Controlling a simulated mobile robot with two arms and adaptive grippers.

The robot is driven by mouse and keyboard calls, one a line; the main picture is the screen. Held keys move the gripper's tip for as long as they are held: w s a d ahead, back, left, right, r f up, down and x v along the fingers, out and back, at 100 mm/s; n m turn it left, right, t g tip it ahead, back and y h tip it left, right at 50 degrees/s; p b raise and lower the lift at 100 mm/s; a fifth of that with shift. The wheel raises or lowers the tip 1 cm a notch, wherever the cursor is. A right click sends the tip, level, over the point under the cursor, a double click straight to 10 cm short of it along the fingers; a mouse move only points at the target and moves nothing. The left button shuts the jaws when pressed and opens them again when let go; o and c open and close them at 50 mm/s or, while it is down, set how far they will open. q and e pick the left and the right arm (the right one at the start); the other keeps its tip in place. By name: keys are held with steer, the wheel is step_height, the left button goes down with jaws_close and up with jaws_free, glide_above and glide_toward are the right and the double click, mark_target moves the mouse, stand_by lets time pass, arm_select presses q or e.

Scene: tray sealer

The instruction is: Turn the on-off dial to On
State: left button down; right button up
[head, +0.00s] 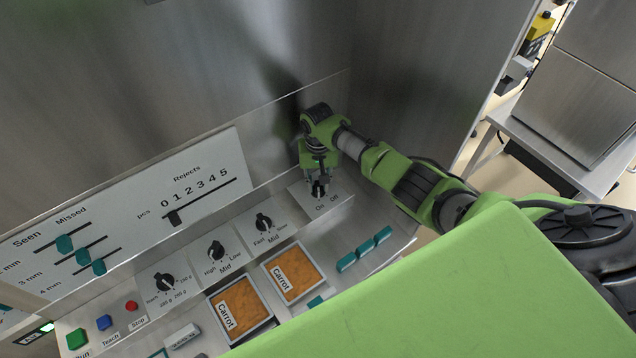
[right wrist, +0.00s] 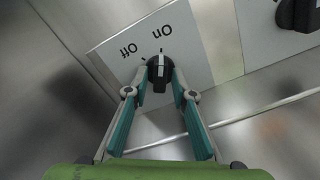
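The on-off dial (head: 319,190) is a black knob on a pale plate at the right end of the control panel. In the right wrist view the dial (right wrist: 159,70) has a white pointer line that points up, to the On side of the labels. The On and Off labels appear upside down there. My right gripper (head: 318,176) reaches down over the dial. In the right wrist view my right gripper (right wrist: 160,76) has one fingertip on each side of the knob, and both appear to touch it. My left gripper is not in view.
More black dials (head: 264,222) stand in a row to the left. Below them are two Carrot trays (head: 240,306) and several teal blocks (head: 365,249). A white slider board (head: 130,215) and a steel wall rise behind. A steel table (head: 560,150) stands at the right.

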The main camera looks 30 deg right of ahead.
mark_target(318, 185)
stand_by(0.3)
step_height(318, 185, up, 12)
stand_by(0.5)
stand_by(0.4)
